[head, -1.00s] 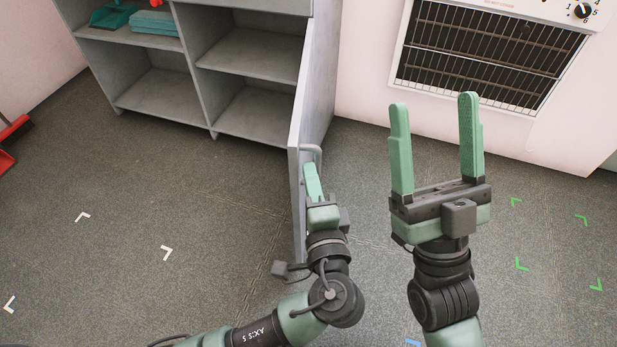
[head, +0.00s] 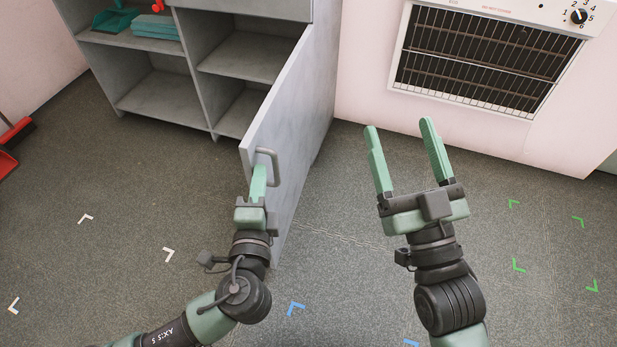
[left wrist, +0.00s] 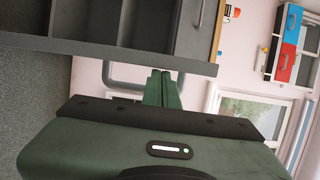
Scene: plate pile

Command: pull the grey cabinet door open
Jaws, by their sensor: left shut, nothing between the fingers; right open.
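The grey cabinet door (head: 300,115) stands open, hinged at the cabinet's right side, with its outer face and free edge toward me. Its grey bar handle (head: 273,168) is on the outer face near the free edge. My left gripper (head: 259,168) is shut and empty, its fingertips at the handle, overlapping the gap between bar and door. In the left wrist view the shut fingers (left wrist: 162,88) overlap one end of the handle (left wrist: 112,82); I cannot tell whether they touch. My right gripper (head: 401,127) is open and empty, right of the door.
The grey cabinet's open shelves (head: 160,92) hold teal items (head: 157,27). A heater or oven front with a dark grille (head: 475,60) is at the back right. A red dustpan (head: 8,160) is at the left edge. The floor between has only corner marks.

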